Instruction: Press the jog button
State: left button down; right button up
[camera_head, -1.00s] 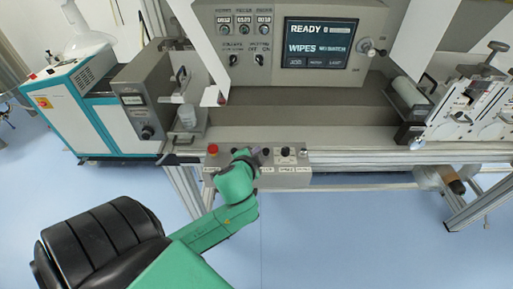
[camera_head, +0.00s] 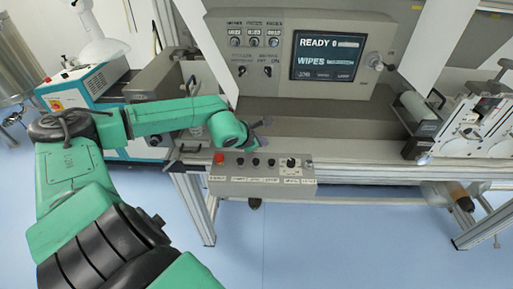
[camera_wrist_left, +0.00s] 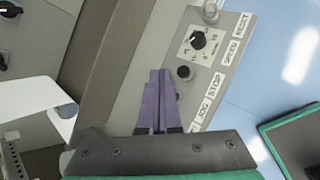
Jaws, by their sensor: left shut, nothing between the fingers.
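The grey control box (camera_head: 262,187) runs along the machine's front edge. It carries a red button, several black controls and white labels. The jog button (camera_head: 256,162) appears to be the middle of three black buttons. My left gripper (camera_head: 258,143), with purple fingers, is just above and behind this row in the head view. In the left wrist view its closed fingers (camera_wrist_left: 158,76) point over the panel, beside the STOP button (camera_wrist_left: 184,72). The JOG label (camera_wrist_left: 204,111) is readable, but the fingers mostly hide its button. Contact with a button cannot be told. The right gripper is out of view.
The machine's screen (camera_head: 326,56) reads READY. A speed knob (camera_wrist_left: 197,40) sits farther along the panel. A grey ledge (camera_head: 330,130) lies behind the control box. Metal frame legs (camera_head: 192,205) stand below, with open blue floor (camera_head: 310,245) in front.

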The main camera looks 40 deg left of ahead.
aim_at(254, 162)
pick_arm(q)
jog(key=a, duration=0.1)
jog(key=a+y, duration=0.1)
jog(key=a, duration=0.1)
jog(key=shift+s+a+r+y, duration=0.1)
jog(key=shift+a+r+y, duration=0.2)
jog(key=shift+a, duration=0.05)
notch_tip(254, 162, down, 8)
jog(key=b, duration=0.5)
jog(key=shift+f+b, duration=0.1)
jog(key=shift+b, duration=0.3)
jog(key=shift+f+b, duration=0.35)
jog(key=shift+b, duration=0.15)
jog(key=shift+d, duration=0.1)
jog(key=shift+r, duration=0.1)
dwell(0.6)
